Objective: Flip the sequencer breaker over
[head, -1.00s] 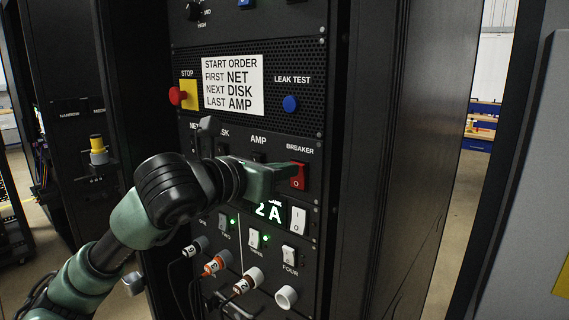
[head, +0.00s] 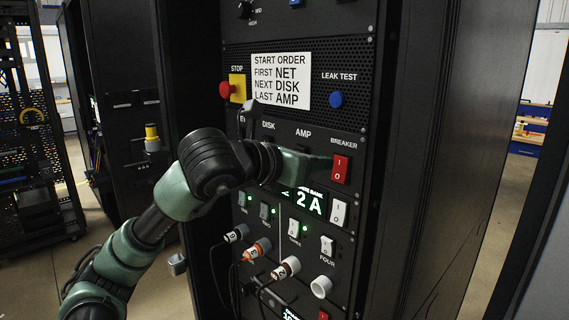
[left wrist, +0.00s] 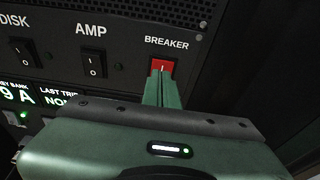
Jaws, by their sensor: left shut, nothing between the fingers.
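The sequencer breaker is a red rocker switch marked I and O (head: 341,170), under the BREAKER label on the black rack panel. My left gripper (head: 328,164) is shut and empty, with its green fingertips just left of the breaker in the head view. In the left wrist view the shut fingers (left wrist: 161,82) point at the breaker (left wrist: 163,66) and hide its lower part. I cannot tell whether the fingertips touch it. My right gripper is not in view.
A blue LEAK TEST button (head: 336,99) and red STOP button (head: 227,90) are above. Plugs with cables (head: 287,268) stick out below. AMP switch (left wrist: 95,63) is left of the breaker.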

